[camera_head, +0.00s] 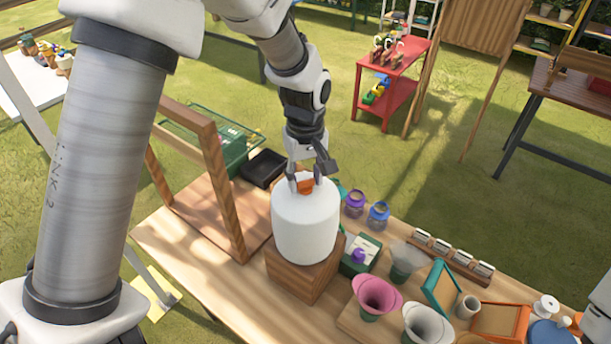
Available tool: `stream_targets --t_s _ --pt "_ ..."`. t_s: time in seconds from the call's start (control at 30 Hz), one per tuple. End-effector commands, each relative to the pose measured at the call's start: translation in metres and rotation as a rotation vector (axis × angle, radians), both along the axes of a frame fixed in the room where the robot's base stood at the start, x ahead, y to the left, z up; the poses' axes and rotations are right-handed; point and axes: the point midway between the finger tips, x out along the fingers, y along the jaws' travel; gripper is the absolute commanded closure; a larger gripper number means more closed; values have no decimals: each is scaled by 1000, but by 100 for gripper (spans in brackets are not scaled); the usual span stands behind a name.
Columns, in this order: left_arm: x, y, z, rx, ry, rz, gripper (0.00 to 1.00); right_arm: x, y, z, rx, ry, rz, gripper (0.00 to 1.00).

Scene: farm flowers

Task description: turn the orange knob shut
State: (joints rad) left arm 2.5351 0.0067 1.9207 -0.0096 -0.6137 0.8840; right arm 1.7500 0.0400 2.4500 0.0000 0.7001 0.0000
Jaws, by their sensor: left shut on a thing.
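The orange knob (305,187) sits on top of a white rounded canister (305,226). The canister stands upright on a wooden block (302,277) on the table. My left gripper (305,181) comes down from above, with its fingers on either side of the knob, shut on it. The fingers hide part of the knob, and I cannot tell how far it is turned. A white part of an arm shows at the right edge, but no right gripper shows.
The wooden table (185,262) holds a wooden frame (225,190) left of the canister. Purple and blue jars (378,214), a pink funnel-shaped vase (376,296), a green frame (441,289) and an orange tray (499,322) crowd the right. A red shelf (392,75) stands behind on grass.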

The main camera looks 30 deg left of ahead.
Motion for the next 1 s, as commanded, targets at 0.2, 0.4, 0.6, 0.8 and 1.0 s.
stream_targets --t_s 0.2,0.4,0.6,0.8,1.0 --pt "-2 0 -3 -1 9 -204 89 0 0 -1 0 0 0 40" --pt "-2 0 -3 -2 9 -393 89 0 0 -1 0 0 0 40" --pt "-2 0 -3 -1 9 -583 89 0 0 -1 0 0 0 40" --pt "-2 0 -3 -3 9 -760 89 0 0 -1 0 0 0 40" --pt "-2 0 -3 -3 8 -902 89 0 0 -1 0 0 0 40"
